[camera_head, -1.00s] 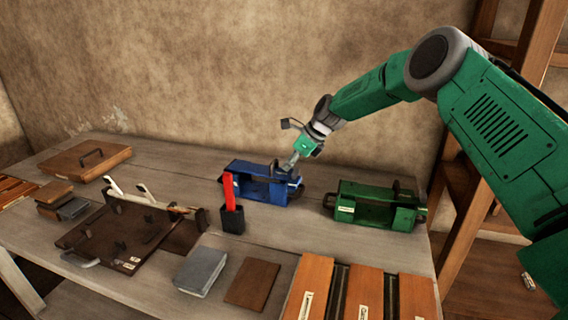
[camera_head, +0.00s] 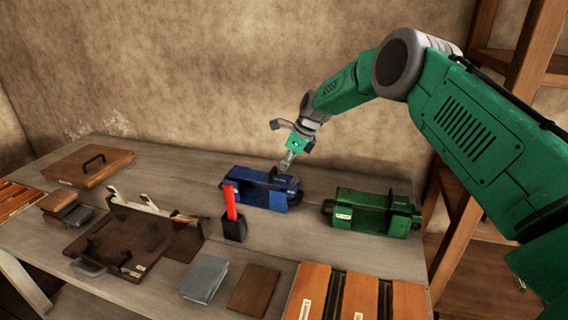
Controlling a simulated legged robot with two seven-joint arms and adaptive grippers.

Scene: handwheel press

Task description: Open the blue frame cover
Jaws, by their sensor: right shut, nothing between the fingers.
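The blue frame (camera_head: 262,196) sits on the table near its back edge, left of the green frame. A dark handle-like part stands on its right side; whether the cover is lifted is too small to tell. My right gripper (camera_head: 285,167) is shut and empty, pointing down at the back right of the blue frame. Its tips are close to the top of the frame, and I cannot tell if they touch it. My left gripper is not in view.
A green frame (camera_head: 371,211) stands to the right. A black holder (camera_head: 233,229) with a red item (camera_head: 230,203) stands in front of the blue frame. A brown board (camera_head: 125,240), books (camera_head: 204,278) and wooden boxes (camera_head: 357,298) fill the left and front.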

